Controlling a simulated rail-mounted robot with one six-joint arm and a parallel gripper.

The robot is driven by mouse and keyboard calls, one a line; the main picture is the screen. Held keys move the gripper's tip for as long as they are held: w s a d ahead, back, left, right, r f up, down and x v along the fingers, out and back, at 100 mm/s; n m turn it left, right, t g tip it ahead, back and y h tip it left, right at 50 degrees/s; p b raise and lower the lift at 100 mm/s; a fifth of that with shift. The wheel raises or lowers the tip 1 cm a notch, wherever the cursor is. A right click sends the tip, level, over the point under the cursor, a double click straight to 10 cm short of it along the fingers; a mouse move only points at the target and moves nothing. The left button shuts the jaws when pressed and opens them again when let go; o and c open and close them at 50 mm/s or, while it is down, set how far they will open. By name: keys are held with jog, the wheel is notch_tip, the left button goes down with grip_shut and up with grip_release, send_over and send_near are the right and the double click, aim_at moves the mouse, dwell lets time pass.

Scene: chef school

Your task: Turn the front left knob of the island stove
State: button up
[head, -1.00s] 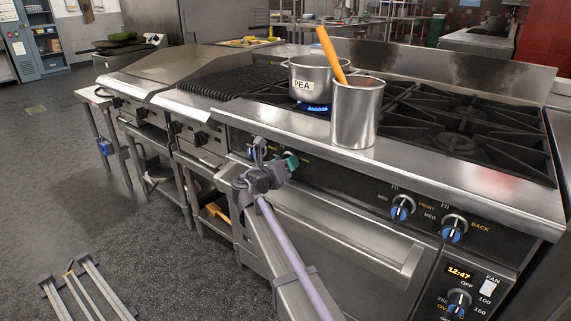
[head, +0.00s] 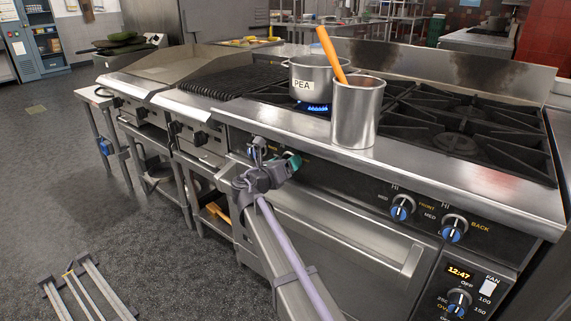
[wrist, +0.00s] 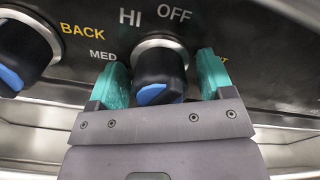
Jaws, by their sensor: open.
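A black stove knob with a blue pointer (wrist: 158,72) sits between the two teal fingertips of my gripper (wrist: 162,76) in the wrist view. The labels HI, OFF and MED surround it, and a yellow label at its right is mostly hidden by a finger. My gripper is open around this knob; I cannot tell if a finger touches it. In the head view, my gripper (head: 278,160) is at the left part of the stove's front panel and hides much of this knob. A second knob (wrist: 22,55), labelled BACK, is at the left in the wrist view.
A pot marked PEA (head: 312,80) stands over a lit blue flame. A steel container (head: 357,115) with an orange-handled utensil (head: 330,52) stands near the stove's front edge. Two more knobs (head: 402,208) are on the right panel. An oven handle (head: 345,250) runs below.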

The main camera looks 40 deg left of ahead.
jog(key=s, duration=1)
jog(key=shift+s, duration=0.4)
